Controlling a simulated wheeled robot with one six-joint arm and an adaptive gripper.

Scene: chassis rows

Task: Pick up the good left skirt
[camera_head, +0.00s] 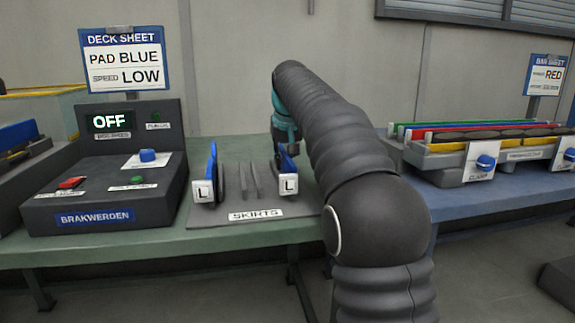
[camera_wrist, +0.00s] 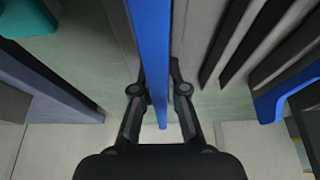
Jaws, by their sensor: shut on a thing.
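Two blue skirts with white "L" tags stand upright at the rack marked SKIRTS (camera_head: 235,222) in the head view. One skirt (camera_head: 212,165) is at the rack's left end. The other skirt (camera_head: 291,163) is at its right end, under my gripper (camera_head: 284,132). In the wrist view my gripper (camera_wrist: 160,92) is shut on the blue skirt's upper edge (camera_wrist: 152,45), one finger on each side. The left-end skirt shows at the wrist view's right (camera_wrist: 275,100). I cannot tell whether the held skirt is clear of the rack, nor its condition.
Left of the rack stands a dark BRAKWERDEN console (camera_head: 105,180) with an OFF display. A deck sheet (camera_head: 125,60) reads PAD BLUE, SPEED LOW. On the right table is a clamp fixture (camera_head: 450,155) with coloured bars. Grey slats (camera_head: 250,180) stand between the skirts.

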